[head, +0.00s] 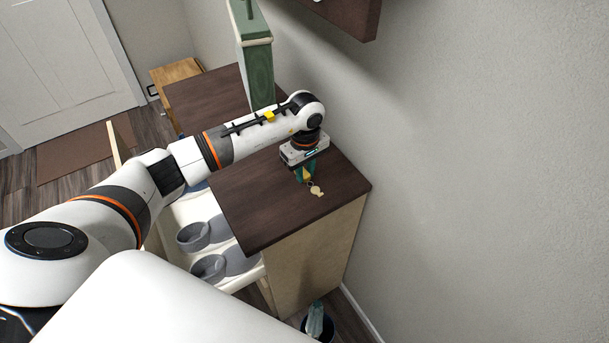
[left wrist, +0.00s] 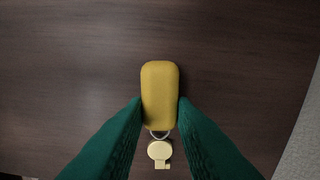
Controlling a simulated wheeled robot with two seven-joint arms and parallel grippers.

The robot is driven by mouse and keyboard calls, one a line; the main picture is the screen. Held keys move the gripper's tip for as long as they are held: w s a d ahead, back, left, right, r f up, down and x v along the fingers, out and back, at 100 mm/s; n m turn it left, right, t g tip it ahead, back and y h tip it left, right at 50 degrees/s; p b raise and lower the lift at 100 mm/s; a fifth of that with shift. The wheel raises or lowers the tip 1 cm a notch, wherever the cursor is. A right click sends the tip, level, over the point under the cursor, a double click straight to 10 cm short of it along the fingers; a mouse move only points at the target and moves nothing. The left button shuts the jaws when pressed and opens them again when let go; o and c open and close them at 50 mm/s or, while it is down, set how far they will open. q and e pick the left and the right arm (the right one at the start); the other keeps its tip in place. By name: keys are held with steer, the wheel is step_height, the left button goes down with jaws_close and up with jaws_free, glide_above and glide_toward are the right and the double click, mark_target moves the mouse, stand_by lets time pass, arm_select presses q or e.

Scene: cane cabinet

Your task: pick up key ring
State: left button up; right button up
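The key ring has a yellow fob (left wrist: 160,95), a metal ring and a pale gold key tag (left wrist: 160,152). It is at the dark wooden cabinet top, and its gold end (head: 317,191) shows in the head view just below my left gripper (head: 304,175). In the left wrist view the green fingers (left wrist: 160,108) lie against both long sides of the fob, with no clear gap. The gripper looks shut on the fob. I see no clear lift off the cabinet top. My right gripper is not in view.
The cabinet top (head: 262,215) is otherwise clear around the key ring. A tall green object (head: 256,62) stands behind my left arm. A wall rises at the right, with a dark shelf (head: 345,15) above. Grey bowls (head: 193,236) sit in an open drawer at the left.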

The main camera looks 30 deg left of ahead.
arm_select(q)
jaws_close()
steer(key=shift+r, duration=0.1)
